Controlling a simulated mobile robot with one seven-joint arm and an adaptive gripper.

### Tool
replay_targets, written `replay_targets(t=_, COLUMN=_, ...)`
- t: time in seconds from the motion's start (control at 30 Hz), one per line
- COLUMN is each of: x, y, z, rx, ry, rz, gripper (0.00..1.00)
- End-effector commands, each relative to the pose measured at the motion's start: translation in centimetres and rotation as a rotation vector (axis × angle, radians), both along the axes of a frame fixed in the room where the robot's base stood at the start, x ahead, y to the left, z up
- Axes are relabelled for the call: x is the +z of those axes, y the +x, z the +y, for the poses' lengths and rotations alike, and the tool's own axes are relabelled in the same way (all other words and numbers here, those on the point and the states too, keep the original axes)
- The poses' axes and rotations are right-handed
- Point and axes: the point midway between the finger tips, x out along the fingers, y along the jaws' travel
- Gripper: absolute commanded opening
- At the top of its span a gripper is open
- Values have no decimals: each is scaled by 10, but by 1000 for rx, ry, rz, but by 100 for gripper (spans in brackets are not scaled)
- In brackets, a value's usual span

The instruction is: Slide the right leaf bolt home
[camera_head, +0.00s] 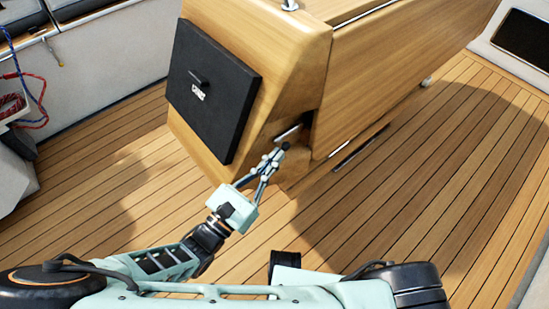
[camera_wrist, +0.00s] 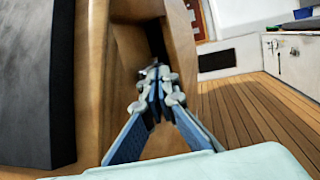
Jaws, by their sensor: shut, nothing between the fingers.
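The wooden cockpit table (camera_head: 300,80) stands on the teak floor, with its right leaf (camera_head: 400,65) hanging down along its side. A small silvery bolt-like part (camera_head: 287,133) shows in the dark recess at the lower corner between the table's end and the leaf. My gripper (camera_head: 280,152) is shut, with its fingertips at this recess. In the wrist view my gripper (camera_wrist: 155,75) is also shut, its tips close to a small metal piece in front of the dark gap. The fingertips cover much of the bolt, and I cannot tell whether they touch it.
A black panel (camera_head: 213,92) is fixed on the table's end, left of my gripper. Red and blue ropes (camera_head: 35,100) hang at the far left. The teak floor (camera_head: 420,170) to the right is clear.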

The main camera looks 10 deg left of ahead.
Motion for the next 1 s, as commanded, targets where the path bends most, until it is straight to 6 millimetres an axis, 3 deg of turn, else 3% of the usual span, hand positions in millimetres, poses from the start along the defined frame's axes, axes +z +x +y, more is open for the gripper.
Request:
replay_targets(t=0.37, x=1, y=2, z=-2, rx=-1, ry=-1, rz=0, gripper=0)
replay_targets(t=0.67, x=2, y=36, z=-31, rx=-2, ry=-2, rz=0, gripper=0)
replay_targets(t=1.0, x=0, y=38, z=-33, rx=-1, ry=1, rz=1, gripper=0)
